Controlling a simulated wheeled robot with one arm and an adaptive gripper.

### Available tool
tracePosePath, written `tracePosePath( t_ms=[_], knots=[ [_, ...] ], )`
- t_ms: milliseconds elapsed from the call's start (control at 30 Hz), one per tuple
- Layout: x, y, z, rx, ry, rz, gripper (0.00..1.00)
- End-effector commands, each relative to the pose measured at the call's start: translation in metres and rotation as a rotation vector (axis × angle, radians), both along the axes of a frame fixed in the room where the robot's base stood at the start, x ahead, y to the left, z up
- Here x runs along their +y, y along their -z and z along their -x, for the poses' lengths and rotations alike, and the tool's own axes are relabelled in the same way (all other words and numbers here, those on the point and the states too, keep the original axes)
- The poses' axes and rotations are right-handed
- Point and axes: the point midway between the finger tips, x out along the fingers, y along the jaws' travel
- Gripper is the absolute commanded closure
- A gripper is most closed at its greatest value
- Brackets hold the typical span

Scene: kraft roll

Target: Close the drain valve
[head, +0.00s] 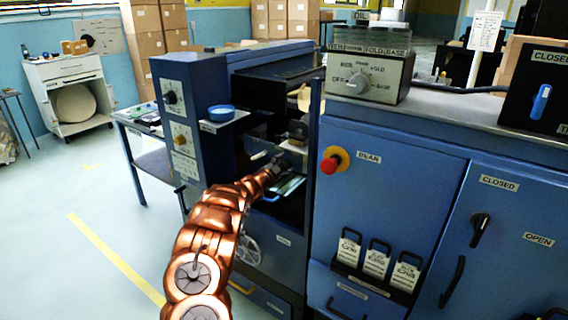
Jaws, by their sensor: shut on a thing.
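My copper-coloured arm reaches up into the dark open bay of the blue machine. My gripper (279,163) is at its end, small and partly hidden among grey parts. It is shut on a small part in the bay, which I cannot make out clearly. No label marks the drain valve, so I cannot tell whether this part is the valve. A short pale bar (258,155) shows just left of the gripper. A blue handle-like piece (268,199) and a pale green tray-like piece (290,187) lie just below it.
A grey handwheel (248,251) sits low, right beside my arm. A red knob (329,165) on a yellow base and a rack of tags (376,264) are on the right cabinet. A black knob (480,225) is between CLOSED and OPEN labels. Floor at left is clear.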

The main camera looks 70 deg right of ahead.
Motion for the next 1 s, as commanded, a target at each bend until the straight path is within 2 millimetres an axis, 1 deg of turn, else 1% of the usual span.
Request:
tracePosePath(
  t_ms=[400,433,600,667,1000],
  knots=[
    [0.0002,0.0007,-0.0009,0.008,-0.002,-0.002,0.77],
    [0.0002,0.0007,-0.0009,0.008,-0.002,-0.002,0.39],
    [0.0001,0.0004,-0.0005,0.007,-0.001,-0.001,0.22],
    [0.0000,0.0005,-0.0002,0.007,-0.001,-0.002,0.17],
    [0.0007,0.0001,0.0000,0.006,0.000,-0.001,0.17]
  ],
)
